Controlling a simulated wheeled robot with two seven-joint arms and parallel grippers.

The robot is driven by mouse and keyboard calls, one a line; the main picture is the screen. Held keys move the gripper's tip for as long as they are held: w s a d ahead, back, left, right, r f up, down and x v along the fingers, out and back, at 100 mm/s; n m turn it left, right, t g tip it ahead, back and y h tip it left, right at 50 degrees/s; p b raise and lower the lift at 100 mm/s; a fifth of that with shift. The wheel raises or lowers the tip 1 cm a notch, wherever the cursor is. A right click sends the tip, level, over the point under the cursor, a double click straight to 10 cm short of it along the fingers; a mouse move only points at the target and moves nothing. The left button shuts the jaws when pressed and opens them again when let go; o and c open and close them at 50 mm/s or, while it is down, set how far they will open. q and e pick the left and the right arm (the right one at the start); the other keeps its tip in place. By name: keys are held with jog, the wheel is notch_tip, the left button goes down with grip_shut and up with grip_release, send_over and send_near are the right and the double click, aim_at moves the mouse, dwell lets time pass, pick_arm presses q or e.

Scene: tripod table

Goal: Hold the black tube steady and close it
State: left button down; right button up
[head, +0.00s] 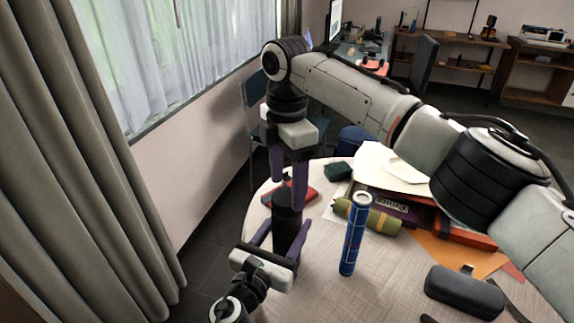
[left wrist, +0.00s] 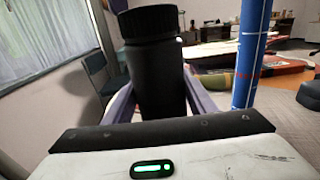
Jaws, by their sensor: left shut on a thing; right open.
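The black tube (head: 287,222) stands upright near the left edge of the round table. In the left wrist view the tube (left wrist: 157,80) rises between my purple fingers, with a wider ribbed black cap (left wrist: 150,24) at its top. I cannot tell how tightly the cap sits. My left gripper (head: 281,243) is shut on the tube's lower body from the front left. My right gripper (head: 288,178) points down from above, its purple fingers open at either side of the tube's top. I cannot tell whether they touch the cap.
A blue patterned tube (head: 355,235) stands close to the right; it also shows in the left wrist view (left wrist: 248,60). Behind are a green roll (head: 372,217), a red book (head: 305,196) and a dark green block (head: 338,171). A black case (head: 464,292) lies front right on the table (head: 385,270).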

jog(key=shift+f, duration=1.35)
jog(key=shift+c, duration=0.4)
jog(key=c, duration=1)
jog(key=m, duration=0.9)
jog(key=shift+m, duration=0.3)
jog(key=m, duration=0.6)
jog(key=shift+m, duration=0.4)
jog(key=m, duration=0.4)
jog(key=shift+m, duration=0.4)
jog(key=o, duration=1.2)
jog(key=shift+c, duration=0.2)
jog(key=shift+r, duration=0.1)
